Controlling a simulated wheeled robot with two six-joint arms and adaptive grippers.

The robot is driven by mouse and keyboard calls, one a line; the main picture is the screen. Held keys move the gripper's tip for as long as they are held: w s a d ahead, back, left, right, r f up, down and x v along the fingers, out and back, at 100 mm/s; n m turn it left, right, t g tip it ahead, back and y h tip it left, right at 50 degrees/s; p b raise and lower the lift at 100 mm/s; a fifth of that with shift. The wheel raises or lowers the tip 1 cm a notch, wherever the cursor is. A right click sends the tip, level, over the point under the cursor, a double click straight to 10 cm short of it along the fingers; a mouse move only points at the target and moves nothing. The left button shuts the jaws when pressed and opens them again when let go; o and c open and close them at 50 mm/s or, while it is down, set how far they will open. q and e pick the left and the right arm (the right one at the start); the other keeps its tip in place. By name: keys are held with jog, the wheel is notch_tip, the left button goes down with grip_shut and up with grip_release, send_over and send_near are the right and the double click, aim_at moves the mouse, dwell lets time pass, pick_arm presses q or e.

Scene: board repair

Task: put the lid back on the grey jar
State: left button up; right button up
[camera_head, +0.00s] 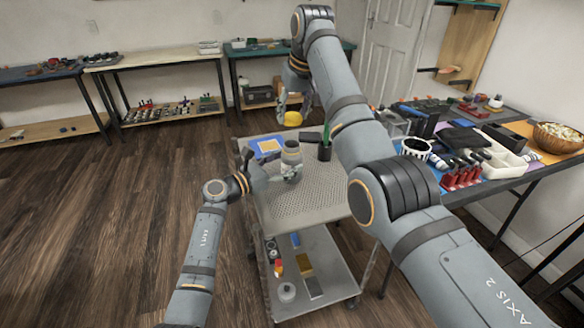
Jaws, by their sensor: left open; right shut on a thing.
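A small grey jar-like cylinder (291,154) stands upright on the perforated top of the cart, at the fingers of my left gripper (291,175). My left gripper is open and reaches in from the left, low over the cart top. I cannot tell if its fingers touch the cylinder. My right gripper (294,108) points down past the cart's far edge, above and behind the cylinder. I cannot tell for sure that this is the lid.
The cart top (325,193) is clear at the front. The lower shelf (325,262) holds several small items. A cluttered workbench (500,185) stands close on the right.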

pick_arm(q)
jog(key=shift+x, duration=1.2)
grip_shut()
pick_arm(e)
jog(key=shift+w+a+f, duration=0.15)
jog(key=shift+f, duration=2.25)
jog(key=shift+f, duration=0.9)
jog(key=shift+f, duration=0.6)
